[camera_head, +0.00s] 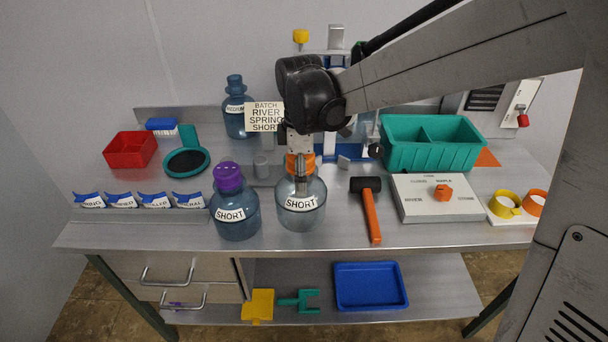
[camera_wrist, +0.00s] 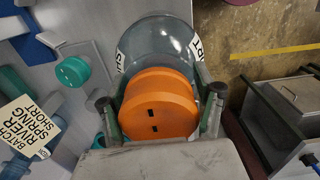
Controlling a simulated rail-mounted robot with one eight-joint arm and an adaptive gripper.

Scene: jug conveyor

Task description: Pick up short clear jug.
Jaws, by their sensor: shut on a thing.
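The short clear jug (camera_head: 301,207) stands upright on the steel bench in the head view, with a white "SHORT" label and an orange cap. In the wrist view its clear body (camera_wrist: 165,45) and orange cap (camera_wrist: 160,105) fill the middle. My gripper (camera_head: 300,172) comes down on it from above. In the wrist view my gripper's fingers (camera_wrist: 160,108) lie on both sides of the orange cap, shut on the jug at its top. I cannot tell whether the jug's base is off the bench.
A blue short jug with a purple cap (camera_head: 236,212) stands close on the left. A hammer (camera_head: 371,212) lies close on the right. A blue medium jug (camera_head: 237,118) and a "River Spring Short" sign (camera_head: 265,117) are behind. A teal bin (camera_head: 432,152) stands at the back right.

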